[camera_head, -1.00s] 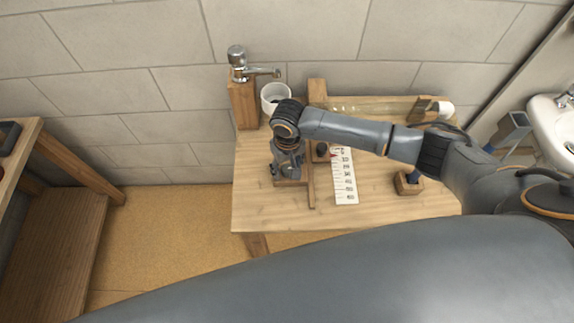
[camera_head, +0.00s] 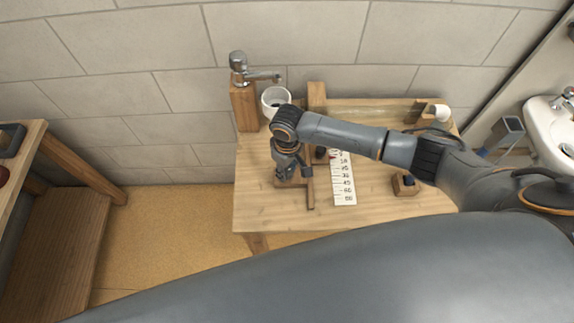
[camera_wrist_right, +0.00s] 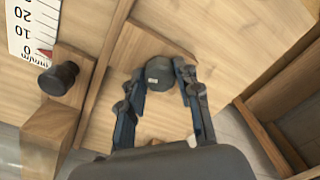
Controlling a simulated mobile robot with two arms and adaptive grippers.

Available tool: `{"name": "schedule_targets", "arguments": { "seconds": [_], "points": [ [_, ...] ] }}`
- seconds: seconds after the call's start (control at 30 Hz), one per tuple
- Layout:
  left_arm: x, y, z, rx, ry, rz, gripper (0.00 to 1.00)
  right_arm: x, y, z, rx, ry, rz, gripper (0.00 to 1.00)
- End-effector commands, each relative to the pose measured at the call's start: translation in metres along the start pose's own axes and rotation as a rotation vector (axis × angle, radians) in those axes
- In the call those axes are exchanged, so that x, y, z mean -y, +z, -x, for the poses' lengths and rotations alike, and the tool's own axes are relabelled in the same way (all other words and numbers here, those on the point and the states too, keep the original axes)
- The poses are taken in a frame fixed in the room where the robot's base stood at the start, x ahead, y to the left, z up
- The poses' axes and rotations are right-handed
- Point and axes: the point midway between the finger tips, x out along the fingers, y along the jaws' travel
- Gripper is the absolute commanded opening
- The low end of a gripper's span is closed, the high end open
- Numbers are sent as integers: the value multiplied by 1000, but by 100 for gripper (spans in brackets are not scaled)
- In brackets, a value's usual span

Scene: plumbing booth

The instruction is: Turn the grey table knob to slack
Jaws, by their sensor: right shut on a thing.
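The grey table knob (camera_wrist_right: 160,72) is a dark grey round knob with a small pale label, on a wooden block on the table. My right gripper (camera_wrist_right: 164,80) is shut on it, one finger at each side, in the wrist view. In the head view my right gripper (camera_head: 292,172) reaches down onto the table's left part and hides the knob. My left gripper is not in view.
A second, black knob (camera_wrist_right: 58,78) is beside a white numbered scale (camera_wrist_right: 34,25) with a red pointer. The scale lies on the wooden table (camera_head: 262,205). The table's front is clear.

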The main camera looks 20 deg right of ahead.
Motion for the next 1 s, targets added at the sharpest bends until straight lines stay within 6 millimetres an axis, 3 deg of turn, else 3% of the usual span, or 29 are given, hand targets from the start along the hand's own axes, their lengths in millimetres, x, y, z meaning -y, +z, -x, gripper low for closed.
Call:
{"name": "schedule_targets", "arguments": {
  "seconds": [0.4,1.0],
  "points": [
    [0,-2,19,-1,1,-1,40,0,0,2,5,0,397,2],
    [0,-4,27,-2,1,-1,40,1,-1,1,10,1,949,2]
  ]
}}
